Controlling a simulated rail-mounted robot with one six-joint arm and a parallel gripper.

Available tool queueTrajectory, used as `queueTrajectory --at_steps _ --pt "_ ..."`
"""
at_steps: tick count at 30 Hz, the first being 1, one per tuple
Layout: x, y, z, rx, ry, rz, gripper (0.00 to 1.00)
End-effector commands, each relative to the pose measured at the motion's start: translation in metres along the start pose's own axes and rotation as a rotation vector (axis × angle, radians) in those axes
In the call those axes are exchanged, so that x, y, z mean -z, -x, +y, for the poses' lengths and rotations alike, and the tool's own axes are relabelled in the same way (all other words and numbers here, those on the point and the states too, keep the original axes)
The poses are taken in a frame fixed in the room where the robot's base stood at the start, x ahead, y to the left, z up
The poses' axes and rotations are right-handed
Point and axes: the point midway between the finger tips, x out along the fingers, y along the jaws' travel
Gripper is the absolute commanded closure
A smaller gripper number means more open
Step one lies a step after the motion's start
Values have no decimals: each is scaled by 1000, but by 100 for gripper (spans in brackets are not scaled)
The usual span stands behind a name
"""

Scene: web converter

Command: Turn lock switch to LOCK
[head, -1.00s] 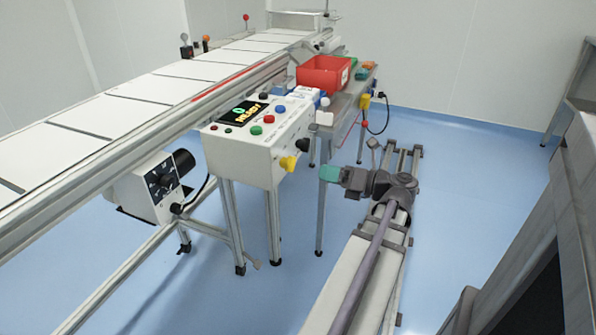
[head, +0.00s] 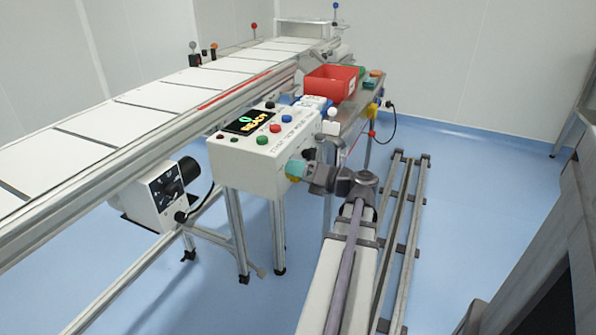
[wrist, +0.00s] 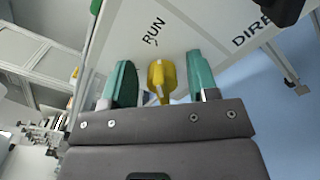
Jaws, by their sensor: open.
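The yellow switch knob (wrist: 162,78) sits on the side face of the white control box (head: 246,172). In the wrist view it stands between the two green fingertips of my gripper (wrist: 158,85), with a gap on each side. The gripper is open and does not touch the knob. The word RUN is printed above the knob; no LOCK label can be read. In the head view my gripper (head: 294,170) is at the box's front right side, covering most of the knob.
A black knob (wrist: 288,10) sits by a partly cut-off label reading DIRE. The box top carries a lit READY display (head: 250,122) and several coloured buttons. Behind it a table holds a red bin (head: 331,83). A conveyor (head: 110,120) runs along the left. My rail has open floor to its right.

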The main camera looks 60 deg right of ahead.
Motion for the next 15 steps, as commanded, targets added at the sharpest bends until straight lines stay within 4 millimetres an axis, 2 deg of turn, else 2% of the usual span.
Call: queueTrajectory --at_steps 2,15 --pt "0 0 0 0 0 0 46" --pt "0 0 0 0 0 0 87"
